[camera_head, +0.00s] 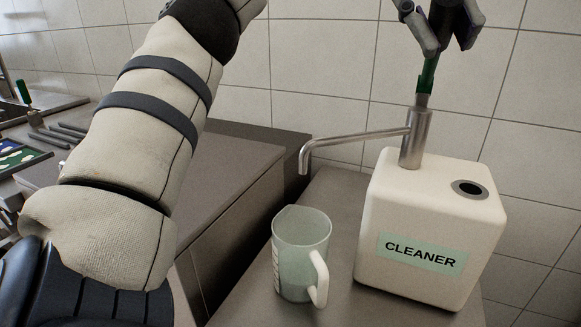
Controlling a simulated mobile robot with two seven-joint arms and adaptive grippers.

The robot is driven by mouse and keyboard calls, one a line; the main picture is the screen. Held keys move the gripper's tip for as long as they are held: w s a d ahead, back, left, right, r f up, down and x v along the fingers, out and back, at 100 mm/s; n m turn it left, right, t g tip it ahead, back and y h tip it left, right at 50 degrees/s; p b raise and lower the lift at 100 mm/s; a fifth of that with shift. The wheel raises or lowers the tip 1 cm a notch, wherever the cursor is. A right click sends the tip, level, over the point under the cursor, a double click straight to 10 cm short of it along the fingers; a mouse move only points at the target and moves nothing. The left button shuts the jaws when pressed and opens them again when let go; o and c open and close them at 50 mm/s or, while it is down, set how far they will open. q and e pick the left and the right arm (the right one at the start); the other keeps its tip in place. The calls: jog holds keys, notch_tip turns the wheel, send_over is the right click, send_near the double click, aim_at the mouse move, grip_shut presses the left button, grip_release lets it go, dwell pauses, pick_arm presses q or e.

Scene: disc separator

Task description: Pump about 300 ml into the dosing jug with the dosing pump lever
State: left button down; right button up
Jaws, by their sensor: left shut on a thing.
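The white cleaner canister (400,215) stands on the steel counter with a "CLEANER" label on its front. The steel dosing pump (414,138) rises from its top, and its bent spout (350,139) reaches left. The green pump lever (427,77) sticks up above the pump. My left gripper (440,40) is shut on the lever near its upper end, at the top edge of the view. The translucent dosing jug (300,240) stands upright left of the canister, below the spout end, with its handle at the right. I cannot clearly tell the liquid level. My right gripper is not in view.
My left arm fills the left of the view. The canister has a dark round opening (469,188) at its top right. Far left are a tray (18,160) and a green-handled tool (24,92). A tiled wall stands behind.

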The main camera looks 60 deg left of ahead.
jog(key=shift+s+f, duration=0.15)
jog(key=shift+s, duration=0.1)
pick_arm(q)
notch_tip(320, 180, down, 9)
jog(key=s+d+m+t+y+b, duration=0.1)
jog(key=s+t+y+b, duration=0.1)
jog(key=b, duration=0.7)
jog(key=t+y, duration=0.1)
jog(key=t, duration=0.1)
jog(key=shift+d+m+t, duration=0.15)
jog(key=shift+m+t, duration=0.25)
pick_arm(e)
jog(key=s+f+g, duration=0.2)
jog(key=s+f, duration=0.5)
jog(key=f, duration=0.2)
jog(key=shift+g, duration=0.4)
pick_arm(q)
jog(key=shift+s+f, duration=0.1)
jog(key=shift+s, duration=0.05)
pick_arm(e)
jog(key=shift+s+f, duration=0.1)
pick_arm(q)
jog(key=c, duration=0.6)
grip_release()
jog(key=shift+o, duration=0.2)
jog(key=shift+r, duration=0.2)
